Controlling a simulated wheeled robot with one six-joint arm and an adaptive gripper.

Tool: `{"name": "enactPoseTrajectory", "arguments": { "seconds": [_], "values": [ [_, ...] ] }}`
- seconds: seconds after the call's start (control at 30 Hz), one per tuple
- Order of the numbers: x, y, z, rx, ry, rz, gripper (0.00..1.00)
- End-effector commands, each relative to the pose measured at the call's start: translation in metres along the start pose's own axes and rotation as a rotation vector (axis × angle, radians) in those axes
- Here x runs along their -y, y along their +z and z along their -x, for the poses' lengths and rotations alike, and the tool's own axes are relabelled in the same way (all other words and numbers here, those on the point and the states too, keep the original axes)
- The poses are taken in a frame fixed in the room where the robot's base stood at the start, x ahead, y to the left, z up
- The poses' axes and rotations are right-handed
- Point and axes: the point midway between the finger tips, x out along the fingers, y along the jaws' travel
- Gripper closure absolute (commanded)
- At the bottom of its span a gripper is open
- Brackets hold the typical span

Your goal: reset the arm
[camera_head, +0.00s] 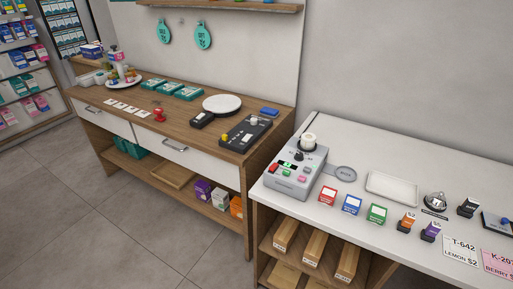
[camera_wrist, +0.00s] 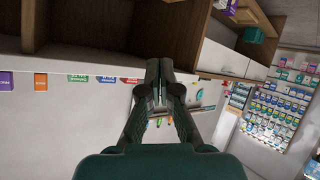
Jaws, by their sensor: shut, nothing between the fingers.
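My gripper (camera_wrist: 158,84) shows in the wrist view, with its two dark fingers together and nothing between them. The wrist view is turned, with the counters along the upper left and the shop shelves at the right. My arm and gripper do not show in the head view. The gripper appears apart from the counters and touches nothing that I can see.
A white counter (camera_head: 388,150) at the right bears a grey button machine (camera_head: 296,172), coloured cards, a white tray (camera_head: 392,187) and a bell (camera_head: 435,201). A wooden counter (camera_head: 180,125) stands left, with a round white plate (camera_head: 222,103). Grey floor (camera_head: 120,220) is clear in front.

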Motion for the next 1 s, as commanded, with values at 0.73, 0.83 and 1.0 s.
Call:
{"name": "enactPoseTrajectory", "arguments": {
  "seconds": [0.73, 0.83, 1.0],
  "values": [
    [0.016, 0.035, 0.208, -0.171, 0.048, -0.253, 1.0],
    [0.015, 0.032, 0.223, -0.187, 0.046, -0.27, 1.0],
    [0.015, 0.029, 0.232, -0.198, 0.044, -0.281, 1.0]
  ]
}}
